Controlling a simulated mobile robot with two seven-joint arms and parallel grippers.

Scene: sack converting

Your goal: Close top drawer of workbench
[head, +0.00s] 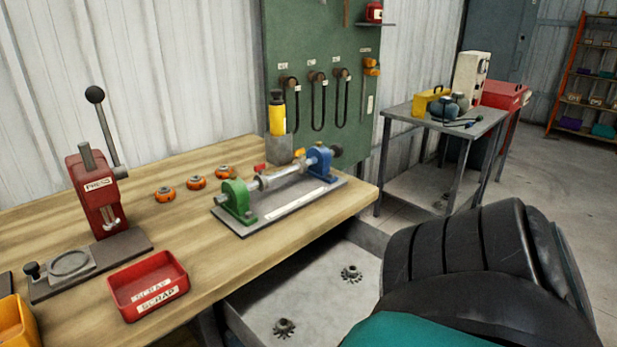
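The workbench (230,245) has a light wooden top that fills the left of the head view. Below its right part, a grey metal drawer (305,275) is pulled out. Its bare floor shows, with a dark gear (351,273) and another dark gear (284,327) lying in it. A large black and teal link of my own arm covers the lower right and hides part of the drawer, so its front and handle cannot be seen. Neither of my grippers shows in the view.
On the bench stand a red press (97,195), a red scrap bin (148,285), several orange round parts and a green-and-blue fixture (278,190). A metal side table (445,122) with tools stands behind. Open concrete floor lies at the right.

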